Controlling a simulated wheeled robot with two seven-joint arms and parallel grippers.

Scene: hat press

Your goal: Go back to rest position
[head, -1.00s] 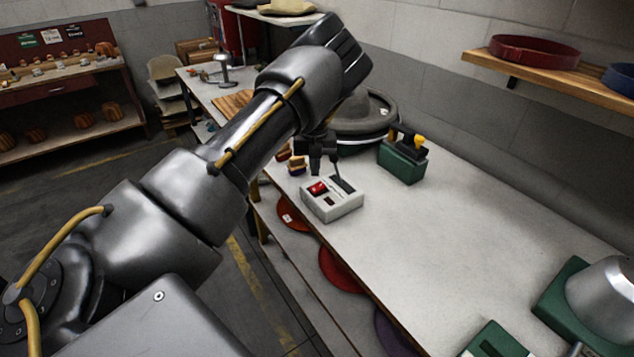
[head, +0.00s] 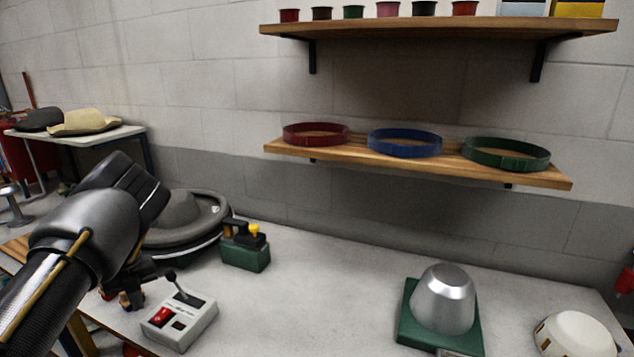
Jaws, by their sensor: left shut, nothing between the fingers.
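My left gripper (head: 148,277) is small and dark below my thick grey wrist at the lower left of the head view. It is shut and empty, its tips just left of the lever knob; I cannot tell whether they touch it. The pale control box (head: 180,322) has a red switch (head: 160,316) and a black lever (head: 178,286) leaning up and left. Behind it sits the hat press with a grey hat form (head: 185,215), partly hidden by my left wrist. My right gripper is not in view.
A green block with a yellow knob (head: 246,252) stands right of the hat press. A metal dome on a green base (head: 443,300) and a white round item (head: 572,335) are at right. The table middle (head: 320,290) is clear. Shelves with hat bands (head: 405,143) hang on the wall.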

